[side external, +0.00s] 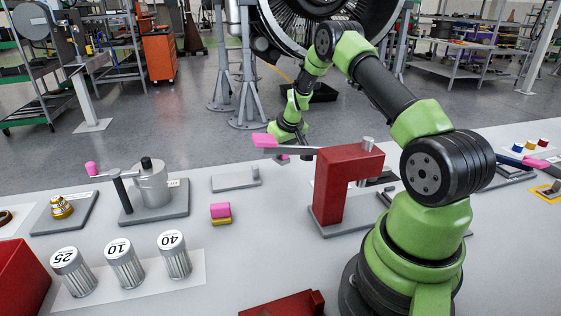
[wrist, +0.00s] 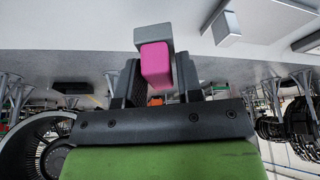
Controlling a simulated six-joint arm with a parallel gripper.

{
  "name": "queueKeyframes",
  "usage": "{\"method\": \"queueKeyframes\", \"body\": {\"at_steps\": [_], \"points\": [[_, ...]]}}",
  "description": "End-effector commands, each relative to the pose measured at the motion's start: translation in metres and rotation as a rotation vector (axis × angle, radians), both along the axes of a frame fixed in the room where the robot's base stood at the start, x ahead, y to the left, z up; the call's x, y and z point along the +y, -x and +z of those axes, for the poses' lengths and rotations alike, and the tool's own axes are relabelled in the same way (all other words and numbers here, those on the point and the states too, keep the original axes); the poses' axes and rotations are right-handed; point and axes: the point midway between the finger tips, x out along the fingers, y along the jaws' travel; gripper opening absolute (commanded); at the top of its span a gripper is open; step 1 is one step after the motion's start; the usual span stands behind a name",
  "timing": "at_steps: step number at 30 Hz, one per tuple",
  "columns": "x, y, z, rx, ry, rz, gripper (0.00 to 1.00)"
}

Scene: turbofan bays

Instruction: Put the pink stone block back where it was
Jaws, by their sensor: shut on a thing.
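My gripper (wrist: 153,85) is shut on a pink block (wrist: 156,64), which shows between the two dark fingers in the wrist view. A light grey block (wrist: 154,37) shows right at the pink block's far end; I cannot tell whether they are joined or only touching. In the side view a small bit of pink (side external: 283,158) shows below my gripper, above the table and partly hidden by a grey lever. Another pink block (side external: 220,209) lies on a yellow layer on the table, left of the red press.
The red press (side external: 345,185) stands close by, its grey lever (side external: 290,150) with a pink grip (side external: 264,140) reaching in front of my gripper. A grey plate (side external: 235,180) with a small post lies nearby. Labelled canisters (side external: 123,262) and a grey crank device (side external: 152,185) stand left.

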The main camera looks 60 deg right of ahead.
Motion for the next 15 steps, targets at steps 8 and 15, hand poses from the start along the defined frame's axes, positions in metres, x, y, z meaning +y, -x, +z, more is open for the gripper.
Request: {"method": "queueKeyframes", "body": {"at_steps": [8, 15], "points": [[0.000, 0.000, -0.036, 0.000, 0.000, 0.001, 0.11], [0.000, 0.000, -0.037, 0.000, 0.002, 0.001, 0.11]]}}
